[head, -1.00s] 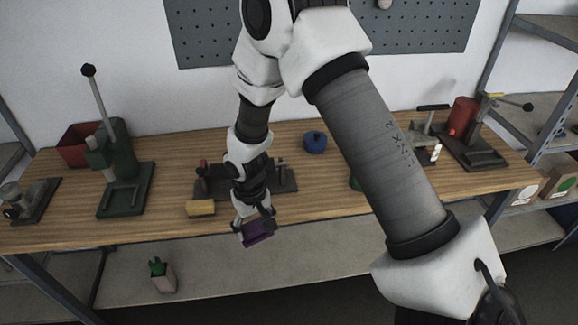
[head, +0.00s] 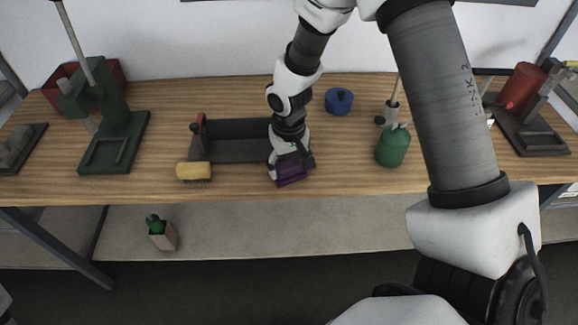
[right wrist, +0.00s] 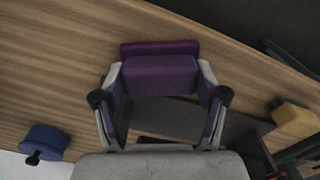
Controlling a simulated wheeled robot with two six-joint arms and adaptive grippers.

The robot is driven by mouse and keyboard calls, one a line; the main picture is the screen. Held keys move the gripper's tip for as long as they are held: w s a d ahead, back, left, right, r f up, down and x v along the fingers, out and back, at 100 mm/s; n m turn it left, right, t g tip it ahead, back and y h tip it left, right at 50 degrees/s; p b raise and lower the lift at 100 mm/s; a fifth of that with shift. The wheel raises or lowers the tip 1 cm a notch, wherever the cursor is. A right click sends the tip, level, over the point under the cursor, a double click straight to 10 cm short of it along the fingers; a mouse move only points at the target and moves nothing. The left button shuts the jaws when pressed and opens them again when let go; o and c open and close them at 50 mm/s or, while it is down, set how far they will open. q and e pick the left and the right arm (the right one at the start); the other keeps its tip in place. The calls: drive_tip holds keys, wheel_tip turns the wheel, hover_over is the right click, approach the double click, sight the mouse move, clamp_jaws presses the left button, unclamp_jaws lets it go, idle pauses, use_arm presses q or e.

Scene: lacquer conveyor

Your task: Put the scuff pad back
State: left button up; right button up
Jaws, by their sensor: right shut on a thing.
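The purple scuff pad (head: 291,173) is in my right gripper (head: 286,164), over the bench near its front edge, by the front right of a dark grey fixture (head: 235,150). In the right wrist view the pad (right wrist: 160,76) sits between the two fingers of the gripper (right wrist: 161,88), with a darker purple strip beyond it. I cannot tell whether the pad touches the bench top. My left gripper is not in view.
A yellow brush (head: 194,172) lies left of the pad at the bench's front. A blue round pot (head: 338,101) stands behind, and a green bottle (head: 393,147) to the right. A green press (head: 112,140) stands at the left. Bare wood lies between pad and bottle.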

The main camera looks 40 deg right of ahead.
sight(290, 163)
drive_tip(key=shift+w+d, duration=0.15)
drive_tip(key=o, duration=1.1)
drive_tip(key=shift+d, duration=0.15)
drive_tip(key=shift+r, duration=0.1)
drive_tip(key=shift+r, duration=0.45)
wheel_tip(290, 163, up, 11)
drive_tip(key=shift+b, duration=0.3)
